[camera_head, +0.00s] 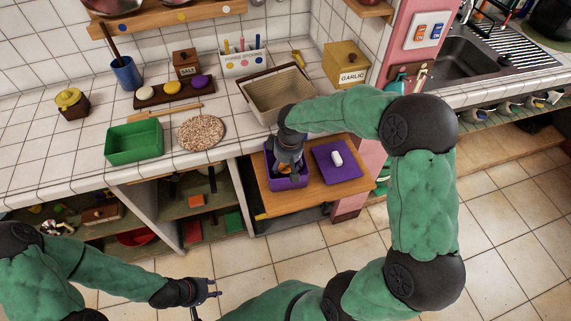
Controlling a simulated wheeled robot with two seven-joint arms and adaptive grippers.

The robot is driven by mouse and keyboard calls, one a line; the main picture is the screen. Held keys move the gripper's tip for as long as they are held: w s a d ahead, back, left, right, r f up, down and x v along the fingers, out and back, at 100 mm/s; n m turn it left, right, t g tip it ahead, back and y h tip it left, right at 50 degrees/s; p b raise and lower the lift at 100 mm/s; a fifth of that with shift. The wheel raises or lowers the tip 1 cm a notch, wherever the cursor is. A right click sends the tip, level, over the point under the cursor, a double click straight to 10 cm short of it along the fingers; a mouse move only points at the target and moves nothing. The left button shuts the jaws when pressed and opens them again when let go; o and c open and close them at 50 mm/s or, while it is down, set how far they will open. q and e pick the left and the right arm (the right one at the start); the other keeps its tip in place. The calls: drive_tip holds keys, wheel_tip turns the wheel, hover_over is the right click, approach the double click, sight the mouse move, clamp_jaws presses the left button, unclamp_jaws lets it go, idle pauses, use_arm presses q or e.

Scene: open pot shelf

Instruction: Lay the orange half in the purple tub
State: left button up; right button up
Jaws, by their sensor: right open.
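The purple tub (292,182) stands on a pulled-out wooden board below the counter. My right gripper (287,168) is open and points down into the tub, hiding much of its inside. A small patch of orange, likely the orange half (284,170), shows in the tub beneath the fingers. I cannot tell whether the fingers touch it. My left gripper (212,289) hangs low over the floor, away from the tub and with nothing seen in it. Its finger opening is too small to judge.
A purple mat (350,172) with a white item (337,158) lies right of the tub on the wooden board (318,199). On the counter are a beige basket (262,105), a green bin (134,143) and a speckled round board (201,132). Open shelves lie below.

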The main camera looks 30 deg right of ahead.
sight(288, 169)
wheel_tip(288, 169, up, 12)
drive_tip(key=s+p, duration=0.1)
drive_tip(key=p, duration=0.2)
drive_tip(key=shift+s+d+r+p, duration=0.15)
drive_tip(key=shift+s+p, duration=0.1)
drive_tip(key=shift+p, duration=0.15)
